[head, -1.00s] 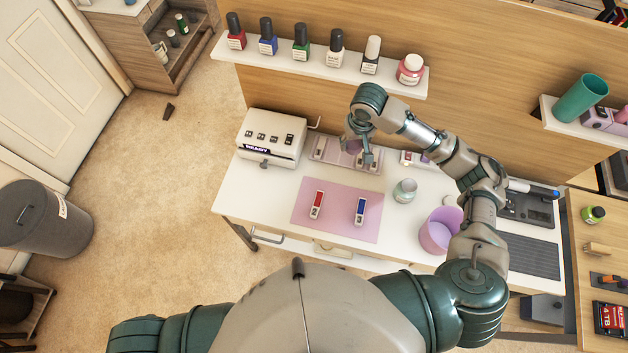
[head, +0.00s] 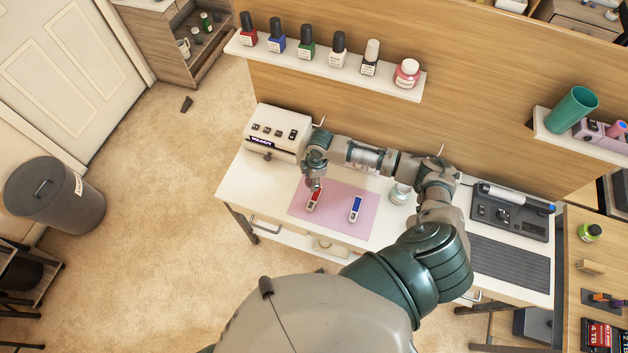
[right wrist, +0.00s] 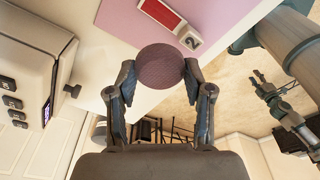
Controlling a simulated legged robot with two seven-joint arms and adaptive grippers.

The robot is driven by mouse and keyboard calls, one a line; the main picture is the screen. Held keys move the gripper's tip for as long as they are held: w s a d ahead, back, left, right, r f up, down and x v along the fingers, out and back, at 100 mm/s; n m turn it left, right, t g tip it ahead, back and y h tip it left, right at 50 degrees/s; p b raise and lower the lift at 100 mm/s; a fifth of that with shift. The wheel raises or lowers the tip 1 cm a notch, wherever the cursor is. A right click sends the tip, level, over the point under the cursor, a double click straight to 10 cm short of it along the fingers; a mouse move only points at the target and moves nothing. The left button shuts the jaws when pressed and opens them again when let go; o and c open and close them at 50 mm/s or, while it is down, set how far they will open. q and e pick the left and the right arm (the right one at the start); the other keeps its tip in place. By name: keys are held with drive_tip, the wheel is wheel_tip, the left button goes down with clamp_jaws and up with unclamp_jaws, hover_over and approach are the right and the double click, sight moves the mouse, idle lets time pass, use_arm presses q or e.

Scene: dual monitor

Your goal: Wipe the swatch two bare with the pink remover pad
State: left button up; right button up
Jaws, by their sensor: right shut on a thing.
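My right gripper (head: 316,185) is shut on the round pink remover pad (right wrist: 160,66), held between its two fingertips (right wrist: 159,72) in the right wrist view. In the head view the gripper hangs over the top end of the red swatch (head: 313,202); the red swatch also shows beyond the pad in the right wrist view (right wrist: 163,14). The blue swatch (head: 356,208) lies to its right on the pink mat (head: 334,222).
A white box with switches (head: 277,131) stands at the table's back left. A glass jar (head: 400,193) stands right of the mat. A shelf (head: 330,66) of several bottles runs behind. My right arm hides the table's back middle. The table's front left is clear.

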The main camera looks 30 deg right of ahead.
drive_tip(key=shift+s+d+f+n, duration=0.4)
drive_tip(key=shift+d+f+n, duration=0.3)
drive_tip(key=shift+f, duration=0.15)
drive_tip(key=shift+d+f, duration=0.1)
drive_tip(key=shift+f, duration=0.1)
drive_tip(key=shift+s+f+b, duration=0.1)
drive_tip(key=shift+f+b, duration=0.1)
drive_tip(key=shift+b, duration=0.25)
drive_tip(key=f+b, duration=0.2)
drive_tip(key=a+f+b, duration=0.1)
drive_tip(key=f+b, duration=0.1)
drive_tip(key=shift+b, duration=0.4)
drive_tip(key=shift+d+f+b, duration=0.15)
drive_tip(key=shift+f+b, duration=0.3)
drive_tip(key=shift+b, duration=0.2)
drive_tip(key=shift+d+f, duration=0.1)
drive_tip(key=shift+f, duration=0.05)
use_arm(q)
wheel_tip(320, 180, down, 7)
drive_tip(key=s, duration=0.1)
drive_tip(key=shift+s+d, duration=0.3)
drive_tip(key=shift+s, duration=0.1)
use_arm(e)
drive_tip(key=shift+d, duration=0.15)
drive_tip(key=shift+a, duration=0.2)
use_arm(q)
drive_tip(key=shift+a, duration=0.1)
